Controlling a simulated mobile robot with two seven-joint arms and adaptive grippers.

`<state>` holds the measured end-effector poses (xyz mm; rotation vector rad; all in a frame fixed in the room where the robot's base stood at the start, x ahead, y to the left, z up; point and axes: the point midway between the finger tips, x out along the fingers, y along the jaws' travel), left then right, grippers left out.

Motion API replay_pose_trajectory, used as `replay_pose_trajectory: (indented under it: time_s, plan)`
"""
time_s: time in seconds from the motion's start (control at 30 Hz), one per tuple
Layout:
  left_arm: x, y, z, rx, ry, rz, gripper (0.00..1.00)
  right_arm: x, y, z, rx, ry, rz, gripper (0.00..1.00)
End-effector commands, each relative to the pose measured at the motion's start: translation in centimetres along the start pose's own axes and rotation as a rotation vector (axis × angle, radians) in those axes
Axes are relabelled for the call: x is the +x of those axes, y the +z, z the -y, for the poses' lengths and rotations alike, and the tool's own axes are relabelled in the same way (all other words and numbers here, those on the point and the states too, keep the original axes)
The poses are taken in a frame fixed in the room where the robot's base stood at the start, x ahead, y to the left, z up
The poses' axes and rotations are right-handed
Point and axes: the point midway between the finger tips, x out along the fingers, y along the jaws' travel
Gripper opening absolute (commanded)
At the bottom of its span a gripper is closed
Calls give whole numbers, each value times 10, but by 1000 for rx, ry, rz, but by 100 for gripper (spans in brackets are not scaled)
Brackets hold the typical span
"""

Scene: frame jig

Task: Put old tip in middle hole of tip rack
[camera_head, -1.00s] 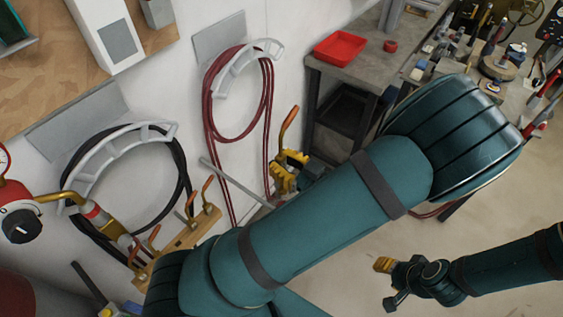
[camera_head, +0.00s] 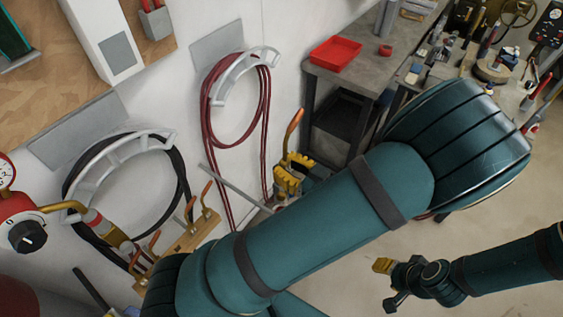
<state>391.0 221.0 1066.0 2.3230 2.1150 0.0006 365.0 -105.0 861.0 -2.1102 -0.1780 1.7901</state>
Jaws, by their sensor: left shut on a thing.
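The left gripper (camera_head: 288,177), with yellow fingers, is shut on the old tip (camera_head: 293,128), a bent copper-coloured tip that points up from the fingers. My dark teal left arm hides part of this gripper from below. The tip rack (camera_head: 188,240) is a wooden bar at the lower left with several similar copper tips standing in it. A gap shows between the tips near its middle; the hole itself is too small to make out. The gripper is to the right of the rack and apart from it. My right gripper (camera_head: 383,266) is at the lower right, apart from everything; its jaw opening is unclear.
A grey rod (camera_head: 232,186) lies between rack and left gripper. A black hose (camera_head: 184,180) and a red hose (camera_head: 207,140) hang on wall hooks. A red regulator (camera_head: 22,222) stands at left. A bench (camera_head: 385,68) with a red tray (camera_head: 335,53) is behind.

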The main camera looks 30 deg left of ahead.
Motion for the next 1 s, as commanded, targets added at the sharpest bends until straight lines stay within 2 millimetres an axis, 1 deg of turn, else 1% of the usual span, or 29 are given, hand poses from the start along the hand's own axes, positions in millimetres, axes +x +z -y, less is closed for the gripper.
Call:
replay_pose_trajectory:
  time_s: [1.0]
  plan:
    - [-46,0,-1,0,1,0,0,-10,-1,3,0,-2,0,47]
